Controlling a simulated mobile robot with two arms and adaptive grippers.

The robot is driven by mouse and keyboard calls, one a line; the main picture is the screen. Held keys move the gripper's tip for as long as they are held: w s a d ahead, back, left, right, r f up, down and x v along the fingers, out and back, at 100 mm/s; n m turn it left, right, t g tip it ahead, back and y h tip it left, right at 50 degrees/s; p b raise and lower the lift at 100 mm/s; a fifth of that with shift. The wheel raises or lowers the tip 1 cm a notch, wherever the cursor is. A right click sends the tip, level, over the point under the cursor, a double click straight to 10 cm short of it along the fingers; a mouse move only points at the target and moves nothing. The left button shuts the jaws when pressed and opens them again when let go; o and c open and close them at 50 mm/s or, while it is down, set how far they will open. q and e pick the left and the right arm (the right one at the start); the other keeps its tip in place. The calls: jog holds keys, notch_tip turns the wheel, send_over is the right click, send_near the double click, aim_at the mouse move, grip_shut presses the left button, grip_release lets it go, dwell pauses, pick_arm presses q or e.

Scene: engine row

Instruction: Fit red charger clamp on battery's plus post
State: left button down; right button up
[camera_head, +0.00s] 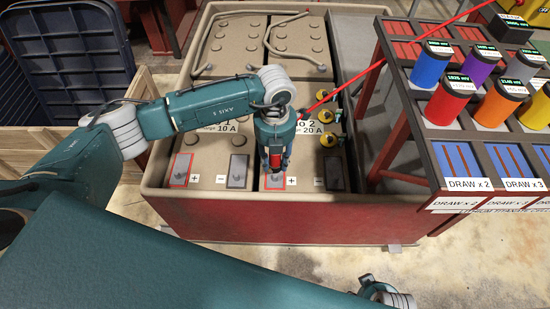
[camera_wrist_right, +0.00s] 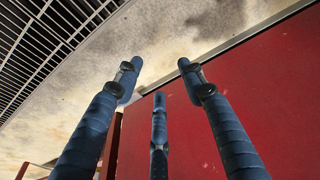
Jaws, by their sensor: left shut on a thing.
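My left gripper (camera_head: 273,163) points down over the front of the right-hand tan battery (camera_head: 304,158) in the head view, its fingers shut on the red charger clamp (camera_head: 276,158). Directly below is that battery's plus post pad (camera_head: 275,182), a grey plate outlined in red beside a "+" mark. The clamp's lower end is close to the pad; whether they touch is hidden by the fingers. A minus post (camera_head: 333,173) with a dark outline lies to the right. In the right wrist view my right gripper (camera_wrist_right: 160,76) has its three fingers spread, with nothing between them.
A left-hand battery with its own plus post (camera_head: 181,169) and minus post (camera_head: 237,170) shares the red-walled tray (camera_head: 290,222). A red cable (camera_head: 345,85) rises to the upper right. Yellow-capped pegs (camera_head: 326,140) stand close right. A rack of coloured cylinders (camera_head: 450,100) stands further right.

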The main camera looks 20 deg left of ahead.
aim_at(275, 176)
pick_arm(q)
jog(key=shift+f, duration=0.25)
jog(key=shift+f+b, duration=0.7)
jog(key=shift+f, duration=0.15)
jog(key=shift+f+b, duration=0.65)
jog(key=shift+f, duration=0.15)
jog(key=shift+f+b, duration=0.35)
jog(key=shift+f, duration=0.1)
jog(key=shift+f+b, duration=0.3)
jog(key=shift+f, duration=0.2)
jog(key=shift+f+b, duration=0.4)
jog(key=shift+f, duration=0.15)
pick_arm(e)
notch_tip(275, 176, up, 17)
jog(key=t, duration=0.1)
jog(key=shift+s+d+f, duration=0.2)
jog(key=shift+d, duration=0.1)
